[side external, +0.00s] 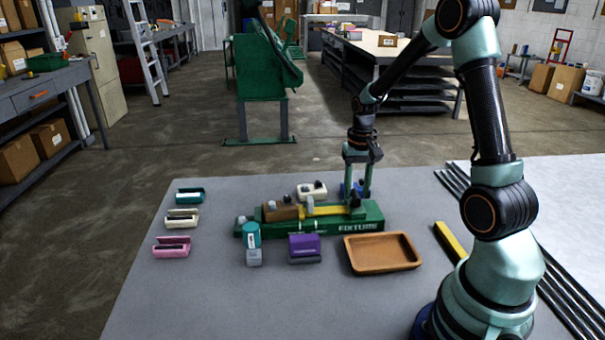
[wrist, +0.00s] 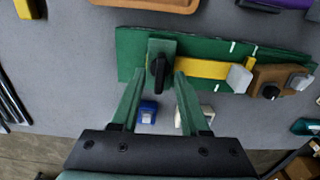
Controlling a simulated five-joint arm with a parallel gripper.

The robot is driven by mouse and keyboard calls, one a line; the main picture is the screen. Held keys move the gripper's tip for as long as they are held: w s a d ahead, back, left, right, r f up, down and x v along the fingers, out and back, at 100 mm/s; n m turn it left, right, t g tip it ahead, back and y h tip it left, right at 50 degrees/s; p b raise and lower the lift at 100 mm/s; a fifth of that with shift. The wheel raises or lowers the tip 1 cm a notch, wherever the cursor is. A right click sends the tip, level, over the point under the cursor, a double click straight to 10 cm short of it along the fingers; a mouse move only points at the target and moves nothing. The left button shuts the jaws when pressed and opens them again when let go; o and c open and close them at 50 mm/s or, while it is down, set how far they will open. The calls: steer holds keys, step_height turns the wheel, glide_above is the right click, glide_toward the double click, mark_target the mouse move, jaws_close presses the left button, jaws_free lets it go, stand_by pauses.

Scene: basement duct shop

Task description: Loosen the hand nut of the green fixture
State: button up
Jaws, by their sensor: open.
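The green fixture (side external: 320,226) lies on the grey table and also crosses the upper part of the wrist view (wrist: 130,48). A yellow bar (wrist: 205,68) runs along it toward a brown block (wrist: 268,82), which also shows in the side view (side external: 280,212). The black hand nut (wrist: 158,74) is an elongated knob on a green block at one end of the fixture. My gripper (wrist: 159,76) is open, with one finger on each side of the nut in the wrist view. In the side view my gripper (side external: 359,194) is over that end; contact with the nut cannot be told.
A blue item (wrist: 147,110) and a cream item (wrist: 190,116) lie behind the fixture. In front are a brown tray (side external: 382,266), a purple item (side external: 304,244) and a teal-and-grey item (side external: 252,245). Small coloured holders (side external: 172,246) stand left. Yellow bar stock (side external: 450,240) and black rods lie right.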

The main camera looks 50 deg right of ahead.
mark_target(356, 193)
step_height(356, 193, up, 12)
stand_by(0.4)
steer(key=shift+f, duration=0.1)
steer(key=s+a+r+n+t, duration=0.2)
steer(key=s+a+n, duration=0.1)
steer(key=a, duration=0.7)
steer(key=s+a+r+n+t, duration=0.2)
steer(key=a+n, duration=0.3)
steer(key=a, duration=0.5)
steer(key=shift+s+r+n+t, duration=0.4)
steer(key=shift+r+t, duration=0.1)
steer(key=shift+t, duration=0.3)
